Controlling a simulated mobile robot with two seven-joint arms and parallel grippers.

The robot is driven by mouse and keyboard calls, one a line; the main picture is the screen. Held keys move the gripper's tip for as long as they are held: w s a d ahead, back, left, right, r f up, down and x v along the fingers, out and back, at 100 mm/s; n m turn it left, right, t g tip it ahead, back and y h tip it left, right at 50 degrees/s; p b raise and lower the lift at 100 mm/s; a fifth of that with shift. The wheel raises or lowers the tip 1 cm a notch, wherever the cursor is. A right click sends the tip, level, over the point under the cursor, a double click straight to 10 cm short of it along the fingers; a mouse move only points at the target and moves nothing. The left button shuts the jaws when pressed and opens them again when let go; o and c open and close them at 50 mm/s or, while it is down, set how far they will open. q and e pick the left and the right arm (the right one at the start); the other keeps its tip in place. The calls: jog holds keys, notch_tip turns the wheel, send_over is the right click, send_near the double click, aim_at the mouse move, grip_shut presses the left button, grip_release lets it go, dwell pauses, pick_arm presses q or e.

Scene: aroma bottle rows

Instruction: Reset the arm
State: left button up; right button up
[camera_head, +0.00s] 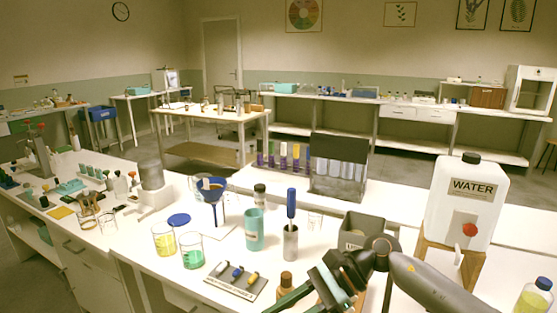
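My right arm comes in from the lower right. Its dark gripper (303,302) points down and left over the front of the white bench (225,270). Its greenish fingers are spread apart, and I see nothing held between them. The fingertips run to the bottom edge of the picture. A small brown bottle (286,282) stands just behind the fingers; I cannot tell if they touch. My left arm and gripper are not in view.
A water tank (466,200) stands right on a wooden stand.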

jog(key=s+a+r+m+t+y+p, duration=0.15)
jog(key=a+r+m+t+y, duration=0.3)
jog(key=m+y, duration=0.7)
jog(key=w+d+f+m+t+h+p, duration=0.15)
jog(key=d+f+m+t+h, duration=0.45)
jog(key=m, duration=0.9)
jog(key=d+f+m+t+h+p, duration=0.2)
jog(key=d+f+m+t+h, duration=0.45)
jog(key=m, duration=0.85)
jog(key=s+d+f+m+g+h, duration=0.2)
jog(key=s+d+f+m+h, duration=0.2)
jog(key=s+f+m, duration=0.3)
jog(key=s+d+f+m+g+h+p, duration=0.1)
jog(key=s+d+f+m+h, duration=0.3)
jog(key=s+f+m, duration=0.4)
jog(key=shift+s+d+f+g+h, duration=0.3)
jog(key=shift+s+f+g, duration=0.2)
jog(key=shift+s+g, duration=0.5)
jog(key=shift+s+a, duration=0.1)
jog(key=shift+s, duration=0.05)
